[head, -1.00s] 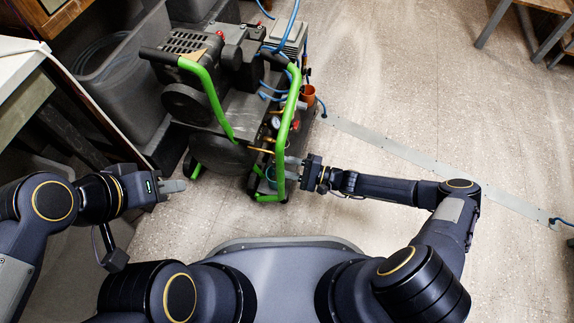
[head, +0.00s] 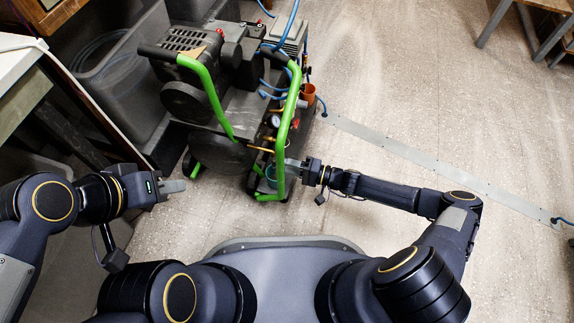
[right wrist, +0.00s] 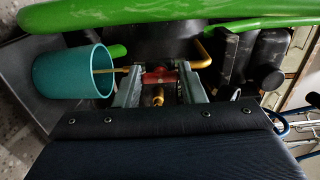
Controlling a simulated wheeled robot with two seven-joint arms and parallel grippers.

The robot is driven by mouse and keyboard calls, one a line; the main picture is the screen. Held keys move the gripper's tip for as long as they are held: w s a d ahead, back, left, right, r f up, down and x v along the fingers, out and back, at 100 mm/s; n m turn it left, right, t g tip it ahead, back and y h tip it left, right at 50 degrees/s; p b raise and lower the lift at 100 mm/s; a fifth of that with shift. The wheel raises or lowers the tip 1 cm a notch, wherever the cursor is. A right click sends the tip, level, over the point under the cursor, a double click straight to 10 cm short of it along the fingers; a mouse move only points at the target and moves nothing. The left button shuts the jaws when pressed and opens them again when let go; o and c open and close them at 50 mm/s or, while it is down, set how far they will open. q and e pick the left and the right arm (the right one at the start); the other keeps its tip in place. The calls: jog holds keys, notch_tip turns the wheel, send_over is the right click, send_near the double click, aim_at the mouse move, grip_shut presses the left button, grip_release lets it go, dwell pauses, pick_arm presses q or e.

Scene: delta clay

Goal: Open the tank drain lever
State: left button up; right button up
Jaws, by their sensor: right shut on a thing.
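The red drain lever (right wrist: 158,76) shows in the right wrist view, beside brass fittings low on the compressor tank (head: 222,152). My right gripper (right wrist: 161,80) is shut on the lever, with a finger on each side of it. In the head view this gripper (head: 290,167) reaches in beside the green frame, and the lever is hidden there. A teal cup (right wrist: 72,76) lies just left of the fingers in the right wrist view. My left gripper (head: 172,186) is away from the compressor, at the left; its finger gap does not show clearly.
The compressor's green tube handle (head: 289,125) runs close to my right gripper. A gauge (head: 274,121) and an orange cup (head: 308,93) are on its right side. A grey bin (head: 118,75) and a bench (head: 22,70) stand at left.

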dwell(0.3)
jog(key=o, duration=1)
jog(key=shift+d, duration=0.1)
jog(key=p+v, duration=0.2)
jog(key=v, duration=0.5)
jog(key=shift+s+d, duration=0.1)
jog(key=shift+d, duration=0.25)
